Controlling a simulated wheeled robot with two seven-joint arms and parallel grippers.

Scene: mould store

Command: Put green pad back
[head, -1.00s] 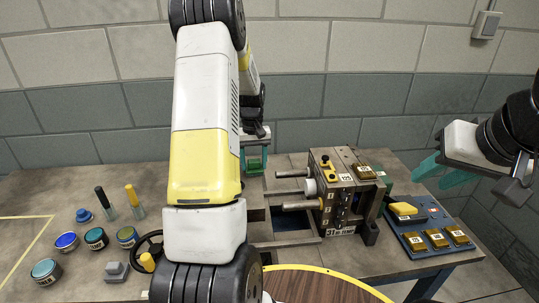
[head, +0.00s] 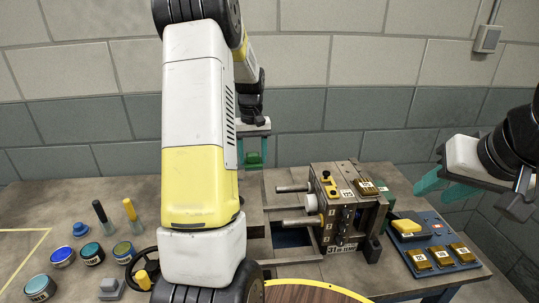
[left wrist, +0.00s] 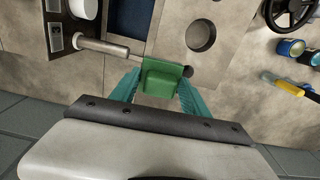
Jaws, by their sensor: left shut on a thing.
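My left gripper (head: 254,146) is shut on the green pad (head: 254,159), up behind the table's back edge in the head view. In the left wrist view, the pad (left wrist: 160,80) is a green block with a flat plate at its far side, between the teal fingers of the gripper (left wrist: 158,84). A grey plate with a large round hole and a small dark hole (left wrist: 188,72) lies beyond the pad. My right gripper (head: 443,184) is empty and open at the right, above the table. My left arm hides part of the table.
The mould block (head: 345,210) stands right of centre, with rods pointing left. A blue tray (head: 437,228) holds brass blocks and a yellow piece. Several jars (head: 92,253), two upright tools and a black handwheel (head: 144,268) are at left.

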